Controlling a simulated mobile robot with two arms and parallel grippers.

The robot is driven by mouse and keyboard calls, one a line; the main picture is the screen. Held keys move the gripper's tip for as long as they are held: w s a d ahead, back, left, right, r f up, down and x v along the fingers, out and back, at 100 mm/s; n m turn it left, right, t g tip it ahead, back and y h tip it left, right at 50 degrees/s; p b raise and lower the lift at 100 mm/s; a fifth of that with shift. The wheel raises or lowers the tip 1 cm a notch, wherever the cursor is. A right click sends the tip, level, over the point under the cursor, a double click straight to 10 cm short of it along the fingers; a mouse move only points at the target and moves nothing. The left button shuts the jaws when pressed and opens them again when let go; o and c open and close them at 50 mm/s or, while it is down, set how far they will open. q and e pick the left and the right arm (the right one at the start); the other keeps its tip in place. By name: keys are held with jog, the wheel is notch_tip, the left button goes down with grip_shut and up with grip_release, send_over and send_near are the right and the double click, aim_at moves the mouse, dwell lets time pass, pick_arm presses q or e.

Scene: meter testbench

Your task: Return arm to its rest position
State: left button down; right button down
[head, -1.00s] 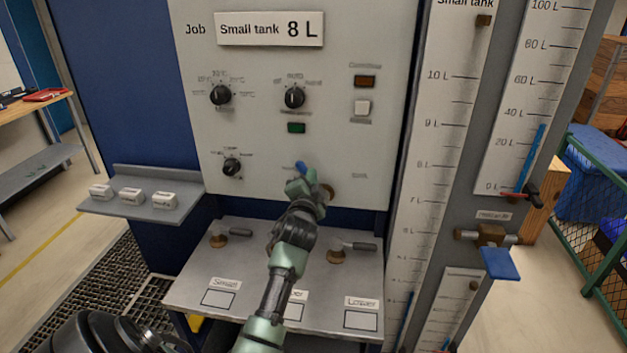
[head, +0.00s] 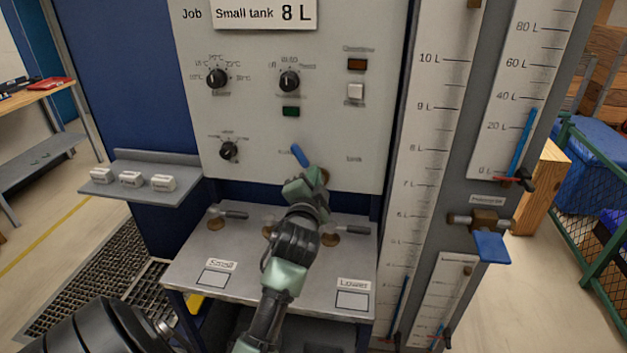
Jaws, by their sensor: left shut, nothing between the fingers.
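My left arm reaches up from the bottom middle of the head view. Its green gripper (head: 306,184) is shut and empty, in front of the lower part of the panel (head: 365,120). A blue valve lever (head: 299,156) slants up and left just above the gripper in the picture. The gripper hides part of the valve; I cannot tell whether they touch. My right gripper is not in view.
Below the panel, a grey shelf (head: 200,275) carries valves with grey levers. A small ledge (head: 150,190) with white blocks is at left. Sight tubes and a blue-handled valve (head: 490,246) stand at right. A workbench (head: 45,92) is far left.

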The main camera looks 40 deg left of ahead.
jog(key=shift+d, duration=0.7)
